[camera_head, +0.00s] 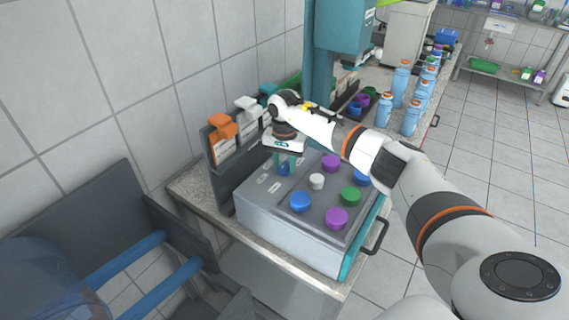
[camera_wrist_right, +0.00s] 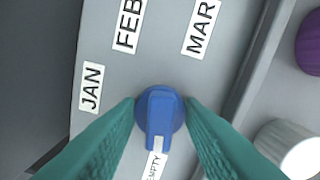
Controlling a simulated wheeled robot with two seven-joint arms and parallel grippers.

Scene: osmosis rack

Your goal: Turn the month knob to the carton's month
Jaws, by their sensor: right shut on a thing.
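The blue month knob (camera_wrist_right: 160,110) sits on the grey panel in the right wrist view, its white-tipped pointer facing the EMPTY label (camera_wrist_right: 153,167). The labels JAN (camera_wrist_right: 91,87), FEB (camera_wrist_right: 129,25) and MAR (camera_wrist_right: 200,28) lie around it. My right gripper (camera_wrist_right: 160,115) is shut on the knob, a teal finger on each side. In the head view, the right gripper (camera_head: 285,160) reaches down onto the knob (camera_head: 283,169) at the panel's back left. Cartons with orange (camera_head: 223,128) and white (camera_head: 247,106) caps stand behind; their print is too small to read. My left gripper is not in view.
The grey box (camera_head: 265,221) also carries blue (camera_head: 300,202), purple (camera_head: 337,218), green (camera_head: 350,196) and white (camera_head: 317,181) round caps or knobs near my right gripper. Blue bottles (camera_head: 385,110) stand on the counter behind my right arm. A tiled wall rises at left.

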